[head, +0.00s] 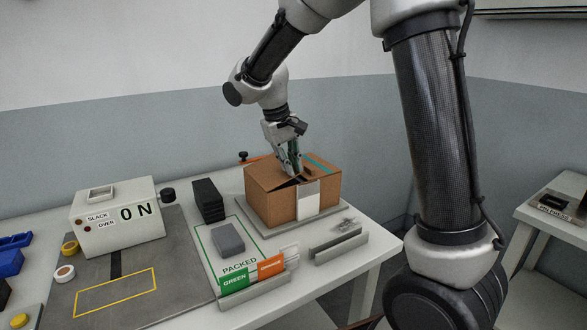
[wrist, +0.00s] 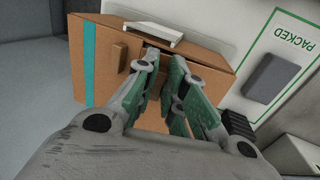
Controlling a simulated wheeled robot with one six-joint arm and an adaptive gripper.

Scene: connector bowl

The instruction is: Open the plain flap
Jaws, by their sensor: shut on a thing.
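A brown cardboard box (head: 270,207) stands on a grey base plate on the table. Its plain flap (head: 262,175) is on the left in the head view and on the right in the wrist view (wrist: 212,75). A dark gap shows along its front edge, so it looks slightly raised. The other flap has a teal stripe (head: 318,161) and a small brown tab (wrist: 118,57). My gripper (head: 294,172) is over the seam at the top, shut on the plain flap's edge. In the wrist view the fingers (wrist: 162,60) hide the gripped part.
A black block stack (head: 208,201) and a grey block (head: 228,238) on the PACKED mat are left of the box. A white control box (head: 117,215) stands further left. A grey metal holder (head: 340,247) is in front.

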